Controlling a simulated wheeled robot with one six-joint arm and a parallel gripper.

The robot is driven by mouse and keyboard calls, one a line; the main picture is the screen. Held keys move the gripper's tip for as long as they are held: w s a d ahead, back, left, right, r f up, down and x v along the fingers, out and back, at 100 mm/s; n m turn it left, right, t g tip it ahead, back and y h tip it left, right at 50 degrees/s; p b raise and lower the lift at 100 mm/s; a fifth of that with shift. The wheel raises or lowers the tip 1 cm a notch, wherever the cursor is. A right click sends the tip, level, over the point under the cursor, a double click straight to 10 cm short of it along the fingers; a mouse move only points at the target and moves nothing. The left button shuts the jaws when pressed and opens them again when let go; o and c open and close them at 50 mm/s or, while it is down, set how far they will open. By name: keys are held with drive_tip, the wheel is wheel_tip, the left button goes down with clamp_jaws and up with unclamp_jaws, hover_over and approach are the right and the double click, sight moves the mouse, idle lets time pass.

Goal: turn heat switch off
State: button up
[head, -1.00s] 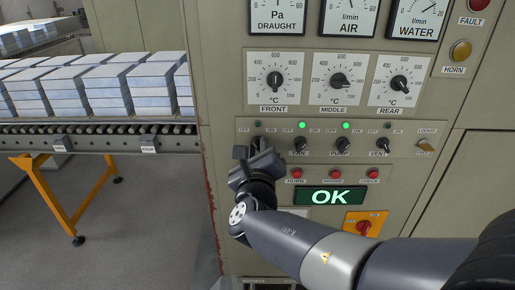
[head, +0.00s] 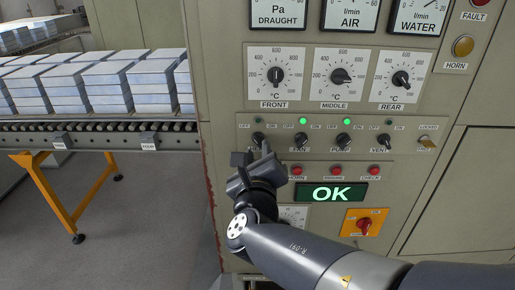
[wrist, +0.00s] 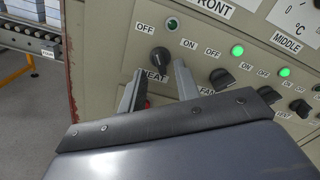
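The heat switch (head: 258,138) is a black rotary knob at the left end of the panel's switch row, with OFF and ON marks. It also shows in the wrist view (wrist: 160,57), just beyond the fingertips. Its pointer direction is hard to tell. The lamp (wrist: 172,23) above it is dark. My gripper (head: 252,154) is just below and in front of the knob. In the wrist view my gripper (wrist: 158,80) has its two fingers apart, with the HEAT label seen between them. It is empty and appears clear of the knob.
The fan switch (wrist: 222,78) is close to the right finger, under a lit green lamp (wrist: 237,50). Red buttons (head: 297,170) and an OK display (head: 331,194) lie below the row. A roller conveyor (head: 100,138) with stacked blocks stands at the left.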

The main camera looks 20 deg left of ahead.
sight(258, 144)
drive_tip(key=v, duration=0.7)
drive_tip(key=shift+s+b, duration=0.3)
drive_tip(key=p+x, duration=0.1)
drive_tip(key=x, duration=1)
drive_tip(key=shift+d, duration=0.15)
drive_tip(key=shift+s, duration=0.15)
